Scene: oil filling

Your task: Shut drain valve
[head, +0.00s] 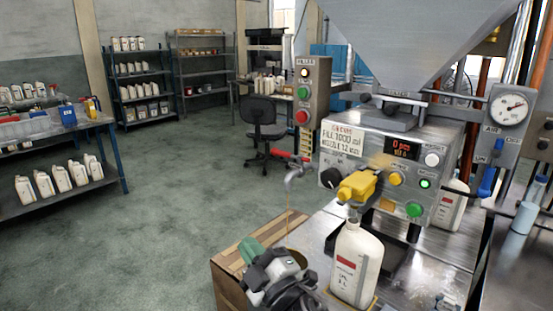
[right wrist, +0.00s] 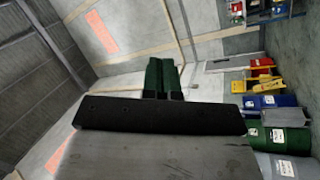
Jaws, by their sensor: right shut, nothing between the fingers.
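The drain valve (head: 296,172) is a small metal tap with a red handle (head: 290,156), at the left side of the filling machine in the head view. The handle lies roughly level across the tap's top. A thin amber stream (head: 288,215) falls from the spout. My right gripper (head: 250,248) is low in the head view, below and left of the tap and apart from it. Its green fingers also show pressed together in the right wrist view (right wrist: 163,78), empty. The valve is not visible there. My left gripper is not in view.
A white bottle (head: 356,262) stands under the yellow nozzle (head: 357,186) on the metal bench. A chair (head: 264,118) and shelves stand behind.

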